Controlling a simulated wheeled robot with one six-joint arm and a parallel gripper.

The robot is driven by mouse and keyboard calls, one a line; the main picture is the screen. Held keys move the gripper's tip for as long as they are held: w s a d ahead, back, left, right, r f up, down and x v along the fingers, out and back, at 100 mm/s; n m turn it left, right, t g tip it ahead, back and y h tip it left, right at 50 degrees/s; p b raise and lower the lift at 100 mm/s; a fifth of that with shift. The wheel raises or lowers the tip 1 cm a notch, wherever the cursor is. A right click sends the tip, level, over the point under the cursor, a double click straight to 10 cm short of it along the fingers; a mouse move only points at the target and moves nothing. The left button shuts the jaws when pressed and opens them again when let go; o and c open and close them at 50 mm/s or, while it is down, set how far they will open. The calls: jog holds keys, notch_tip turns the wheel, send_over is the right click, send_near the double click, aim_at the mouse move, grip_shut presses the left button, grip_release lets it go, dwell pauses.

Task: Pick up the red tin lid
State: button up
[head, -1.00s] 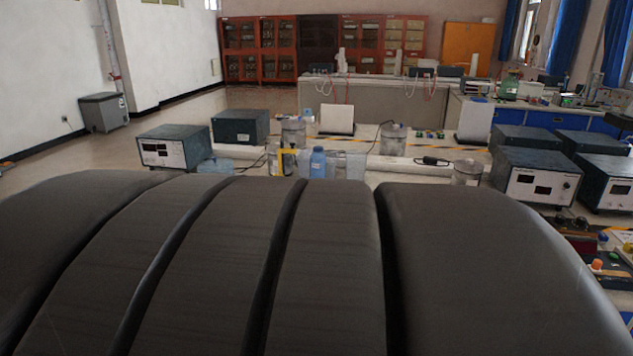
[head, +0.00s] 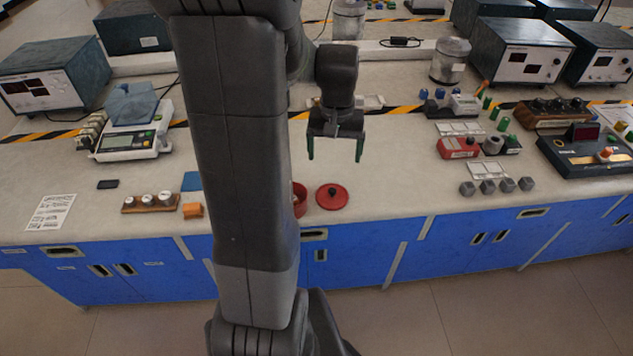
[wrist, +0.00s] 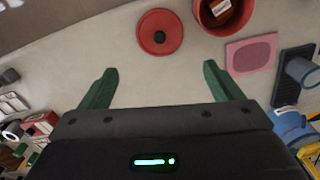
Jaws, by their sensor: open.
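The red tin lid (head: 331,196) is a flat round disc with a small dark knob, lying on the bench top near its front edge. My gripper (head: 335,158) has green fingers, open and empty, above the bench behind the lid. In the wrist view its fingers (wrist: 158,78) are wide apart, with the lid beyond their tips.
To the right are a red box (head: 458,148) and several grey nuts (head: 497,186). The bench around the lid's right side is clear.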

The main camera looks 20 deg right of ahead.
send_over(332, 192)
jog(key=f, duration=0.7)
jog(key=shift+w+d+f, duration=0.25)
jog(key=shift+d+f, duration=0.05)
jog(key=shift+f, duration=0.1)
jog(key=f, duration=0.3)
jog(key=shift+s+a+f, duration=0.3)
jog(key=shift+s+f, duration=0.05)
jog(key=shift+f, duration=0.8)
jog(key=c, duration=0.6)
